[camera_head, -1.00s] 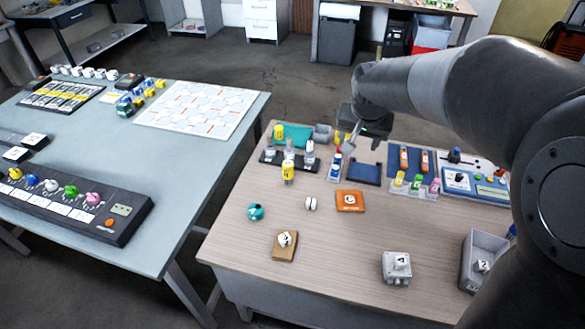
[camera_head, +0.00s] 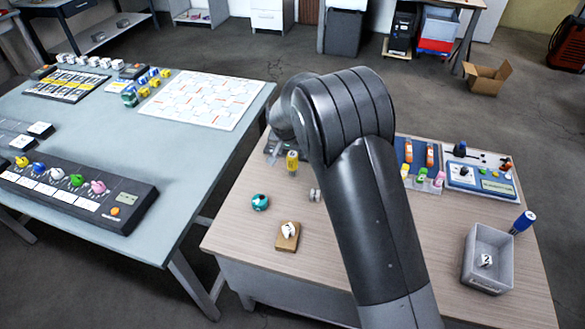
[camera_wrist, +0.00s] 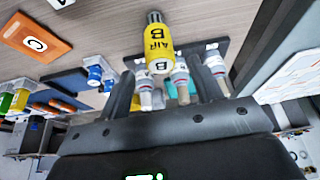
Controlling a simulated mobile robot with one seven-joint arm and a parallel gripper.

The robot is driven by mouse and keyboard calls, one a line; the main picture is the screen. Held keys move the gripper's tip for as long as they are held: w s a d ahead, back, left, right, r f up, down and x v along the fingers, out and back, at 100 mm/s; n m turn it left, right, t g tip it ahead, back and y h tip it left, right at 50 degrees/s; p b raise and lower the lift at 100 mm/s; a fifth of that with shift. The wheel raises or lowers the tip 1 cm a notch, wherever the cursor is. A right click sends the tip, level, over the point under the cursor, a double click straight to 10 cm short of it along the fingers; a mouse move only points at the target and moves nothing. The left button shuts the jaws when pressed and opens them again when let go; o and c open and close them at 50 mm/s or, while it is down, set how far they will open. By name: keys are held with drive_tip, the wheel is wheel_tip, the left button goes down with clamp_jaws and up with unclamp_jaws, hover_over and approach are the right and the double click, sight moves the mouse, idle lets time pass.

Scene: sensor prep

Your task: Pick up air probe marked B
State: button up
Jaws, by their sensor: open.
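The yellow air probe marked B (camera_wrist: 158,42) has a dark metallic end and "AIR B" on its side. It stands on the wooden table, left of my arm in the head view (camera_head: 292,161). My gripper (camera_wrist: 162,78) is open in the wrist view, with a dark finger on either side of the probe's yellow end. Contact cannot be made out.
White-and-grey probes (camera_wrist: 215,66) stand in a dark rack right behind the yellow probe. An orange card marked C (camera_wrist: 36,44) lies to the left. A teal round object (camera_head: 260,202), a wooden block (camera_head: 287,237) and a grey bin (camera_head: 488,258) are on the table.

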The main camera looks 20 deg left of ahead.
sight(293, 160)
drive_tip(key=shift+s+x, duration=0.2)
drive_tip(key=shift+x, duration=3.65)
drive_tip(key=shift+f, duration=0.1)
drive_tip(key=shift+c, duration=0.6)
drive_tip(key=c, duration=1)
